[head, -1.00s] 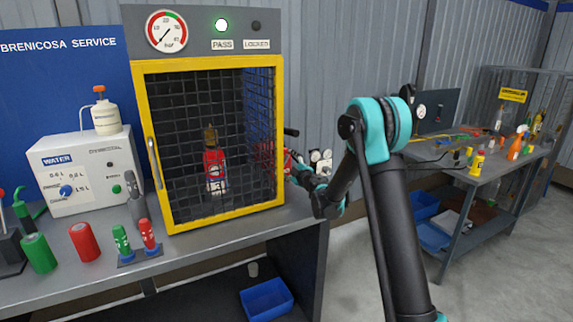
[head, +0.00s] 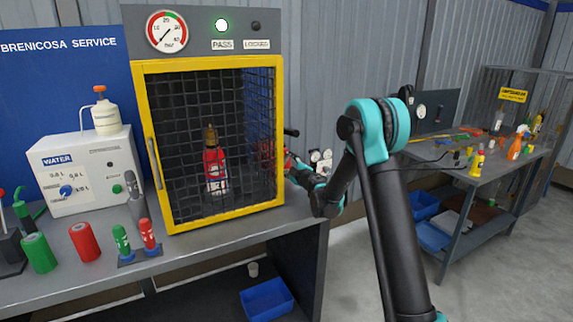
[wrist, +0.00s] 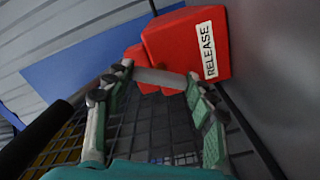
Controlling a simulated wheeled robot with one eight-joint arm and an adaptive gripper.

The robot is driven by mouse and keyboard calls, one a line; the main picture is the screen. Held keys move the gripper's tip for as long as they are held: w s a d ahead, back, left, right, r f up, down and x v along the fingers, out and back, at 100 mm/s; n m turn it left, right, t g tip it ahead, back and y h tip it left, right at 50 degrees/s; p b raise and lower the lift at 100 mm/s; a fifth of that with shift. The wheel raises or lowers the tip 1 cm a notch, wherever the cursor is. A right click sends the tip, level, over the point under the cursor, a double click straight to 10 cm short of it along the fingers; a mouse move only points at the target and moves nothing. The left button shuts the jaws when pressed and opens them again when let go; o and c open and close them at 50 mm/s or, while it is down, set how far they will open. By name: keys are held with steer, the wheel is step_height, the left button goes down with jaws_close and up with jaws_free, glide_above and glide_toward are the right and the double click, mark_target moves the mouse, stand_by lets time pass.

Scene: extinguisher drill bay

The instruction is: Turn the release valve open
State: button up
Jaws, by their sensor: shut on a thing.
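The release valve is a red block (wrist: 190,45) with a white RELEASE label (wrist: 207,50), at the upper right of the wrist view. A pale grey bar (wrist: 160,78), apparently its handle, lies across the front of the block. My gripper (wrist: 158,82) is shut on this bar, one fingertip at each end. In the head view my gripper (head: 294,172) is small at the right side of the yellow-framed cage, and the valve is mostly hidden there.
The cage (head: 170,216) holds a red extinguisher (head: 214,165) behind mesh. Above it are a gauge (head: 167,31) and a lit PASS lamp (head: 221,25); the LOCKED lamp (head: 256,26) is dark. A black bar (wrist: 35,140) juts out at the left of the wrist view.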

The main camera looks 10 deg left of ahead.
steer(key=shift+n, duration=3.1)
steer(key=o, duration=1.2)
steer(key=shift+c, duration=0.2)
steer(key=v, duration=1.2)
